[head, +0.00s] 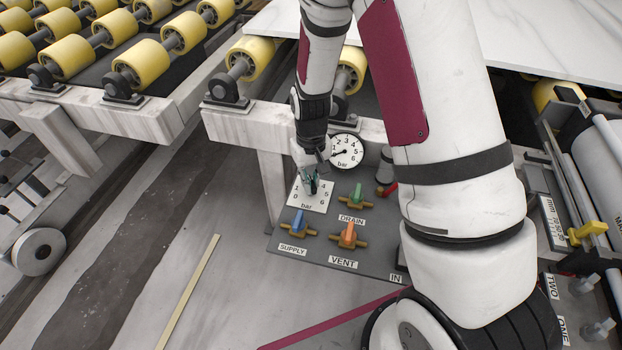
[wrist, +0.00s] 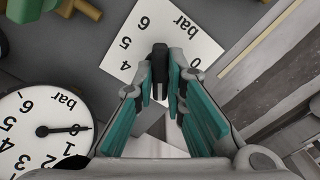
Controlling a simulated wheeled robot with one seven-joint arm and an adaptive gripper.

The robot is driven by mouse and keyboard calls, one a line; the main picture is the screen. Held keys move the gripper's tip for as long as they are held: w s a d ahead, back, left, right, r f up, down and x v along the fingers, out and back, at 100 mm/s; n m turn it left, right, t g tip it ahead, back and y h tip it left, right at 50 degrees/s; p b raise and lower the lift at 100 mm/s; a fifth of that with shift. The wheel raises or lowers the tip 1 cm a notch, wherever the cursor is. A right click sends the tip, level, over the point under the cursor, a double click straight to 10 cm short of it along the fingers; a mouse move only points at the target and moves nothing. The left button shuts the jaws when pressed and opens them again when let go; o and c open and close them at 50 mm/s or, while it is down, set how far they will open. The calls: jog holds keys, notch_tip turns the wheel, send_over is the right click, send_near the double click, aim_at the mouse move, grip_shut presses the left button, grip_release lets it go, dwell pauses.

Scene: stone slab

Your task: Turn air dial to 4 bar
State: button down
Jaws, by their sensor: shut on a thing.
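The air dial is a dark knob (wrist: 159,62) on a square white plate (head: 322,200) printed 0 to 6 and "bar". The plate also shows in the wrist view (wrist: 150,25), with 0, 4, 5 and 6 readable. My gripper (head: 311,183) is shut on the knob; in the wrist view its teal-padded fingers (wrist: 163,88) stand on either side of it. The fingers hide part of the plate, and I cannot tell which number the knob points to. The round pressure gauge (head: 347,151) beside it shows its needle at about 0 in the wrist view (wrist: 45,148).
Nearby on the grey panel are a blue SUPPLY valve (head: 297,224), an orange VENT valve (head: 348,236) and a green DRAIN valve (head: 356,197). A red-handled valve (head: 386,188) is to the right. Yellow rollers (head: 70,56) and a white slab (head: 540,35) lie behind.

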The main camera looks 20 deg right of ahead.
jog(key=m+p, duration=0.1)
jog(key=m, duration=0.2)
jog(key=shift+m, duration=0.4)
jog(key=m+p, duration=0.1)
jog(key=m, duration=0.2)
jog(key=shift+r+m, duration=0.1)
jog(key=shift+m, duration=0.3)
jog(key=m+p, duration=0.2)
jog(key=m, duration=0.2)
jog(key=shift+m+p, duration=0.6)
jog(key=shift+m, duration=1.1)
jog(key=c, duration=1.6)
grip_release()
jog(key=shift+c, duration=0.2)
notch_tip(320, 180, up, 12)
